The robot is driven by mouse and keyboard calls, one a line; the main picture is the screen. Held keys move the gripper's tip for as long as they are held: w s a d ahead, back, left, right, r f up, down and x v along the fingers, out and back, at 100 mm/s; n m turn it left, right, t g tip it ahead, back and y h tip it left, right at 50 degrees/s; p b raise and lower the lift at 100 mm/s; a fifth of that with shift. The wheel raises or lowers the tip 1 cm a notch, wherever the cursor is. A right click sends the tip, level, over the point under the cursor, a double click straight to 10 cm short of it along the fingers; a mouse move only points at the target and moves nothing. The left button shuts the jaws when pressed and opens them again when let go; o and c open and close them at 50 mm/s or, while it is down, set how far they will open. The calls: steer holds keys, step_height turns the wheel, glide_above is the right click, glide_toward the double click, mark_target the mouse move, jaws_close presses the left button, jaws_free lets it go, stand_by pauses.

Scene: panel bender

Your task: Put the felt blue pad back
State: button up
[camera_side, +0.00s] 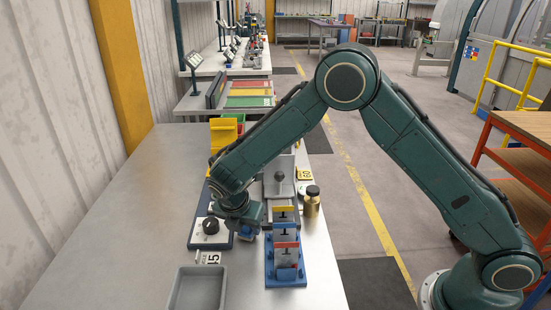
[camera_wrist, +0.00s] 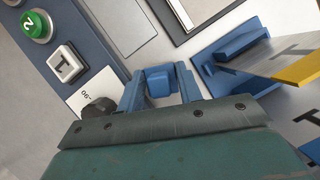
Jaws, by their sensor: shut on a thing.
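The felt blue pad (camera_wrist: 159,82) is a small blue block in the wrist view. My gripper (camera_wrist: 158,88) is shut on it, with one blue finger on each side. In the side view my gripper (camera_side: 246,234) is low over the bench, just left of a blue rack, and the pad is hard to make out there. The blue rack (camera_side: 286,279) holds upright plates with yellow, blue and red tops. Part of the rack (camera_wrist: 228,52) shows right of my gripper in the wrist view, with a yellow-edged plate (camera_wrist: 300,66) leaning across. The pad is apart from the rack.
A grey tray (camera_side: 197,289) and a brass bottle (camera_side: 312,203) stand nearby. A yellow bin (camera_side: 223,134) is behind. The left bench is clear.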

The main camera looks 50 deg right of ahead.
steer(key=shift+f, duration=0.25)
steer(key=o, duration=0.7)
steer(key=shift+c, duration=0.2)
steer(key=v, duration=1.2)
steer(key=shift+r, duration=0.2)
